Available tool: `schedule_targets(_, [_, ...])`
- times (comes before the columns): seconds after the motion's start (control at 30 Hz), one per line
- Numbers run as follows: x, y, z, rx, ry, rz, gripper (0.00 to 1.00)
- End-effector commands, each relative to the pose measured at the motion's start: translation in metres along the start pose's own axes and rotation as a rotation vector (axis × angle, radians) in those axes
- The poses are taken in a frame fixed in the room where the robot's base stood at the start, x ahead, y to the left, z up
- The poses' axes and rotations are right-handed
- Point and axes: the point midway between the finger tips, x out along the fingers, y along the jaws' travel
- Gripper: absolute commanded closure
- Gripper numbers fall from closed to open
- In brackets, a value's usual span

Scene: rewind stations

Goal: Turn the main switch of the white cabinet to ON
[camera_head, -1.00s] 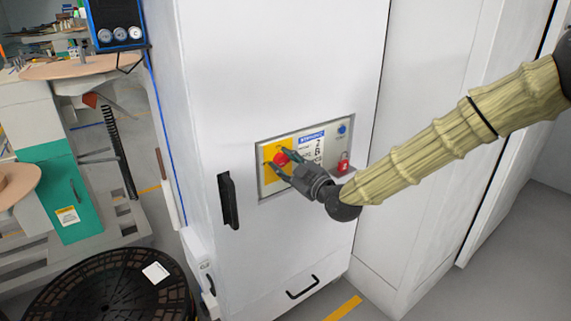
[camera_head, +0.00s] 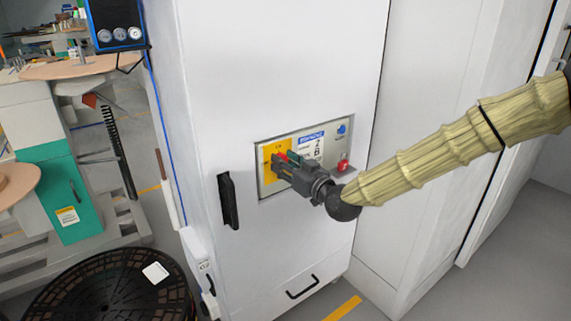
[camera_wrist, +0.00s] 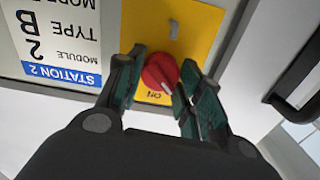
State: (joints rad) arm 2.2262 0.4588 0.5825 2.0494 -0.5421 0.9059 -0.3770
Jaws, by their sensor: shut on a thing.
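The white cabinet (camera_head: 290,60) has a recessed control panel with a yellow plate (camera_head: 268,149) at its left. The main switch is a red round knob (camera_wrist: 157,70) on that plate; in the head view little of the switch (camera_head: 284,156) shows past my fingers. My gripper (camera_head: 285,162) is at the panel. In the wrist view my gripper (camera_wrist: 163,66) has a dark green finger on each side of the knob and is shut on it. The knob's pale mark points toward the upside-down ON label (camera_wrist: 157,95), slightly right of it. The opposite label is unreadable.
A black door handle (camera_head: 229,201) stands out left of the panel. A black round reel (camera_head: 105,287) lies on the floor at lower left.

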Motion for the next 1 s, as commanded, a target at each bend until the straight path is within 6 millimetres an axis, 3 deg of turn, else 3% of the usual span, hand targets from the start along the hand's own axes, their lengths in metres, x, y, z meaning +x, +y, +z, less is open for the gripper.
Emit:
schedule_targets(0.5, [-0.0001, 0.0021, 0.0002, 0.464, 0.002, 0.002, 0.88])
schedule_targets(1.0, [0.0001, 0.0021, -0.0005, 0.686, 0.003, 0.001, 0.88])
